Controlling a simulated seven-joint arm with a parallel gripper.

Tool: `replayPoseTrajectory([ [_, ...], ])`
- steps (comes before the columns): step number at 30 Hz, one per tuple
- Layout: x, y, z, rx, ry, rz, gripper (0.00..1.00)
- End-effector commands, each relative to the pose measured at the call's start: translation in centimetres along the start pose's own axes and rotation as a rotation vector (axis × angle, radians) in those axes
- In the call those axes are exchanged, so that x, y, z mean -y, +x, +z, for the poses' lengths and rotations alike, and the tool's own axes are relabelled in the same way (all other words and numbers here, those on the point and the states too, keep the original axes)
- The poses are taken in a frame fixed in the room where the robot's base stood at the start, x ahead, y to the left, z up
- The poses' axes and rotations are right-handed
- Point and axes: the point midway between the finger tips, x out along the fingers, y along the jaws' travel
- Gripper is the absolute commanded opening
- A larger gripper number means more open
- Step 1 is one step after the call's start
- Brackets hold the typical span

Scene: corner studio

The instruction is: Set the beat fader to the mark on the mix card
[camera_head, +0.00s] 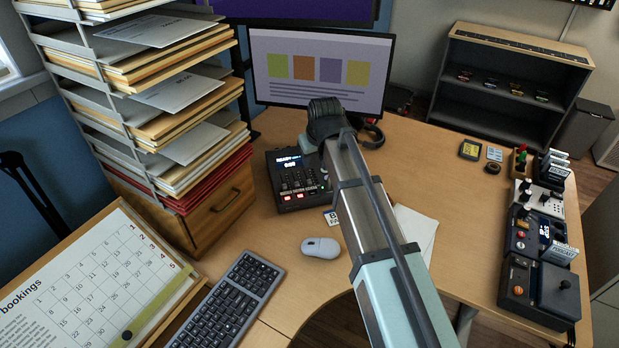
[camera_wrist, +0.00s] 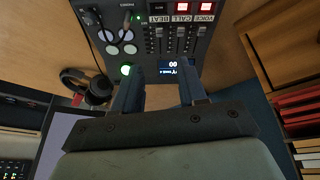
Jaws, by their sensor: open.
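The dark mixer (camera_head: 297,178) stands on the desk left of my arm, with a lit display, buttons and short faders. In the wrist view the mixer (camera_wrist: 140,50) appears upside down, with column labels VOICE, CALL and BEAT. The BEAT fader (camera_wrist: 158,33) is in the column under the BEAT label; its exact setting is too small to read. A small card (camera_head: 331,217) with a large B lies by the mixer's front right corner, partly hidden by my arm; its mark is not readable. My gripper (camera_wrist: 160,92) is open and empty, fingers apart above the mixer's display end.
A mouse (camera_head: 320,248) and keyboard (camera_head: 228,302) lie in front of the mixer. A monitor (camera_head: 320,70) stands behind it, with headphones (camera_wrist: 92,88) nearby. Tall paper trays (camera_head: 110,95) crowd the left. Devices (camera_head: 545,290) line the right edge; the desk between is mostly clear.

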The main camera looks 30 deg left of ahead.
Motion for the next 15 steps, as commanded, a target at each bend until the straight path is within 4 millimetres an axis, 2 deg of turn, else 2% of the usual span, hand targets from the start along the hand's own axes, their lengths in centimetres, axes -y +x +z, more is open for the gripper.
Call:
replayPoseTrajectory([
  [3, 0.0, 0.0, -0.1, -0.005, 0.098, -0.001, 0.41],
  [8, 0.0, 0.2, -0.1, -0.004, 0.155, 0.000, 0.41],
  [15, 0.0, 2.6, -0.1, -0.002, 0.159, 0.001, 0.41],
])
